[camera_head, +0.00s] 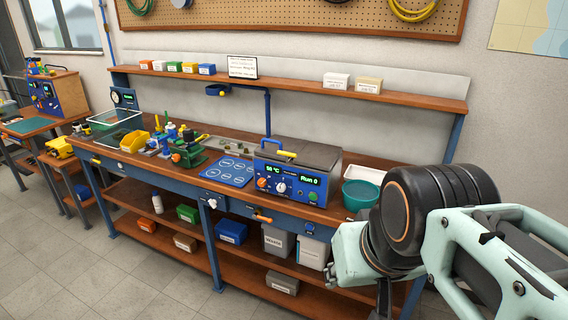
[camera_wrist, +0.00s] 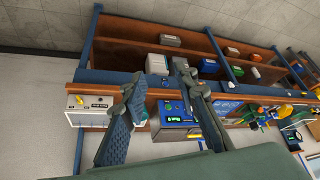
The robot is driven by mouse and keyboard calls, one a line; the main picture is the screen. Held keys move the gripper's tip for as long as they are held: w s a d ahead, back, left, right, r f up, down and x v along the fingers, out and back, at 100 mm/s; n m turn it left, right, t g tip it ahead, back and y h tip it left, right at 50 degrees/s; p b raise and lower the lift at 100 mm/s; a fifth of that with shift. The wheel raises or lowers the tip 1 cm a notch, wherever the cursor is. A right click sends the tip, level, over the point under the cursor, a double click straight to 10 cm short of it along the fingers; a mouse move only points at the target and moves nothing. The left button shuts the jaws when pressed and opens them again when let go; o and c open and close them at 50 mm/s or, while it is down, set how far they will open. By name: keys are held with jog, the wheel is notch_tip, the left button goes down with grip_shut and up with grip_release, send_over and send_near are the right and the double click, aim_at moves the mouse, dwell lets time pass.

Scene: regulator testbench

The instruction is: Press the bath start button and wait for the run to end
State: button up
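The bath (camera_head: 298,166) is a metal box with a blue front panel on the workbench. Its displays read what looks like 50 °C and Run 0. A round green button (camera_head: 313,197) sits at the panel's lower right, beside a white and an orange knob. My gripper's fingers (camera_wrist: 158,75) are spread apart and empty in the wrist view. In the head view my wrist is at the right, apart from the bath, and hides most of my gripper.
A teal bowl (camera_head: 360,194) and a white tub stand right of the bath. A blue mat with round marks (camera_head: 228,171) lies left of it. An orange-handled valve (camera_head: 262,216) sticks out below the bench edge. A shelf (camera_head: 300,88) runs above. The floor in front is clear.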

grip_shut()
dwell(1.2)
